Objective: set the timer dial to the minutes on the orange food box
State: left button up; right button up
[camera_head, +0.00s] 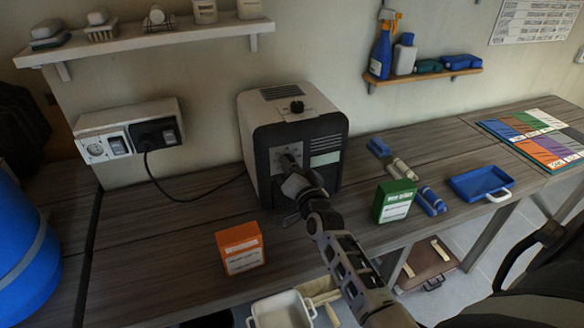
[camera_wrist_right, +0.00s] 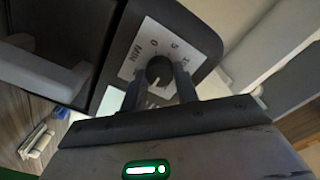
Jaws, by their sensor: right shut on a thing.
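The timer dial (camera_wrist_right: 160,70) is a dark round knob on a white scale plate on the appliance (camera_head: 294,105). In the right wrist view, "MIN", "0" and "5" show on the plate; other marks are partly hidden. A pale mark shows near the knob's lower edge. My right gripper (camera_head: 290,164) is at the appliance's front, its two fingers (camera_wrist_right: 159,85) closed on either side of the dial. In the head view the gripper covers the dial. The orange food box (camera_head: 240,248) stands upright at the bench's front; its print is too small to read. My left gripper is not in view.
A green box (camera_head: 394,201), blue rolls (camera_head: 431,201) and a blue tray (camera_head: 482,183) sit right of the appliance. A socket unit (camera_head: 130,130) with a black cable is on the wall at left. The bench between socket and orange box is mostly clear.

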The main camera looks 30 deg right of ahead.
jog(key=shift+f, duration=0.1)
jog(key=o, duration=1)
jog(key=shift+s, duration=0.1)
jog(key=v, duration=1.6)
jog(key=s+a+f+n+g+y, duration=0.2)
jog(key=s+a+f+n, duration=0.1)
jog(key=a+f+n, duration=0.1)
jog(key=s+a+f+n+g+y, duration=0.2)
jog(key=s+a+f+n+g, duration=0.1)
jog(key=s+a+f+n, duration=0.1)
jog(key=s+a+f+n+g+y, duration=0.2)
jog(key=s+a+f+n+y, duration=0.1)
jog(key=a+f+n, duration=0.3)
jog(key=shift+s+a+f, duration=0.2)
jog(key=shift+s+a, duration=0.3)
jog(key=shift+a, duration=0.1)
